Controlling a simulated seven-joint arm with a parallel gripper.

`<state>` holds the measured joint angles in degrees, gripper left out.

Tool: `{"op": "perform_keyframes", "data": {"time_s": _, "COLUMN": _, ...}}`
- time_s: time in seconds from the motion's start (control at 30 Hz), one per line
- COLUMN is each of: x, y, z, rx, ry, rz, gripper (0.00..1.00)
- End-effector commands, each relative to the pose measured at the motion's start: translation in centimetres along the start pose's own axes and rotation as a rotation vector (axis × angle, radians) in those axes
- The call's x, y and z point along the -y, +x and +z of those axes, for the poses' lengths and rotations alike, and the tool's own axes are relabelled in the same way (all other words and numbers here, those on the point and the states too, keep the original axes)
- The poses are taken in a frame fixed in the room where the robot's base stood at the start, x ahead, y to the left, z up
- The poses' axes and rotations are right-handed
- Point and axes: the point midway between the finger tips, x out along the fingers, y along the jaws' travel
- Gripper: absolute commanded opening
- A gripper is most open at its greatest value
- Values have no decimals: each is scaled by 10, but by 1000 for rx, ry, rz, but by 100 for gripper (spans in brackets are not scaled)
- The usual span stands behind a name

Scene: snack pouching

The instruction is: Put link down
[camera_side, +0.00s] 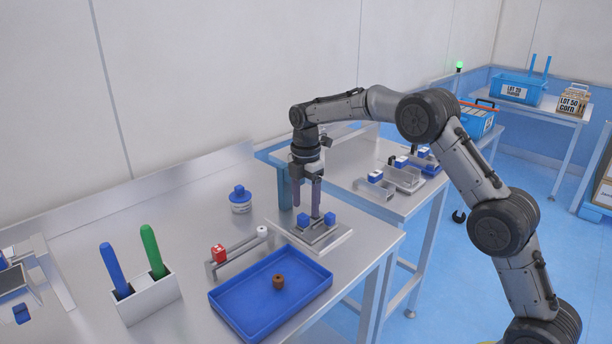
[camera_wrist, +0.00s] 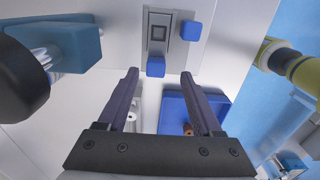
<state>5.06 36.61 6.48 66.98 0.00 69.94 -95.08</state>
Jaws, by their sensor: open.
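No thing is clearly marked as the link. A small brown piece (camera_side: 278,282) sits in the blue tray (camera_side: 228,302); it is partly visible in the wrist view (camera_wrist: 188,130). My gripper (camera_side: 307,208) is open above a metal fixture plate (camera_side: 335,238), its fingers pointing down. Two blue blocks, one on the left (camera_side: 303,220) and one on the right (camera_side: 330,218), are at that plate. In the wrist view nothing is held between my gripper's fingers (camera_wrist: 159,75); one blue block (camera_wrist: 156,67) shows beyond the tips, the other (camera_wrist: 191,31) farther right.
A narrow metal rack (camera_side: 238,252) with a red block (camera_side: 218,253) and a white piece (camera_side: 262,232) stands left of the plate. A white holder (camera_side: 145,302) carries blue and green pens. A second table is right.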

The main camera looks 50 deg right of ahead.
Motion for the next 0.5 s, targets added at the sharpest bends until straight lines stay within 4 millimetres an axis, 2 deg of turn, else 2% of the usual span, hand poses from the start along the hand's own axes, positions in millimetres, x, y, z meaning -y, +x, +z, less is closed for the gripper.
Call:
{"op": "perform_keyframes", "data": {"time_s": 0.03, "x": 2, "y": -14, "z": -1, "rx": 0, "ry": 0, "rz": 5, "gripper": 67}}
{"op": "perform_keyframes", "data": {"time_s": 0.2, "x": 1, "y": -50, "z": -1, "rx": 0, "ry": 0, "rz": 6, "gripper": 67}}
{"op": "perform_keyframes", "data": {"time_s": 0.4, "x": 2, "y": -80, "z": -1, "rx": 0, "ry": 0, "rz": 3, "gripper": 67}}
{"op": "perform_keyframes", "data": {"time_s": 0.5, "x": 2, "y": -88, "z": -1, "rx": 0, "ry": 0, "rz": 2, "gripper": 67}}
